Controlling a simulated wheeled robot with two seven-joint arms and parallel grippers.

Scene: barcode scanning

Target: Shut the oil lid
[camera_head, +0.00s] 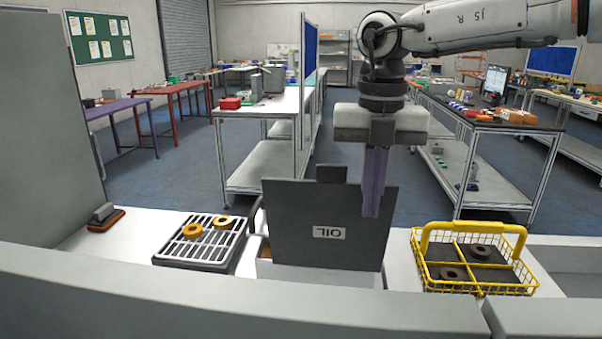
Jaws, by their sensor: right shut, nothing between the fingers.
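The oil lid (290,205) is a dark grey panel standing upright, open, above its box (322,276). Its "OIL" label reads upside down, and a small tab sticks up from its top edge. My right gripper (371,216) points down with its fingers shut and empty. The lid hides most of the box's inside. My left gripper is not in view.
Left of the box is a tray with a white rack (172,247) holding two orange rings. A brown-and-grey block (106,217) lies further left. A yellow wire basket (478,289) with dark ringed parts stands at the right. A grey ledge (180,300) runs along the front.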

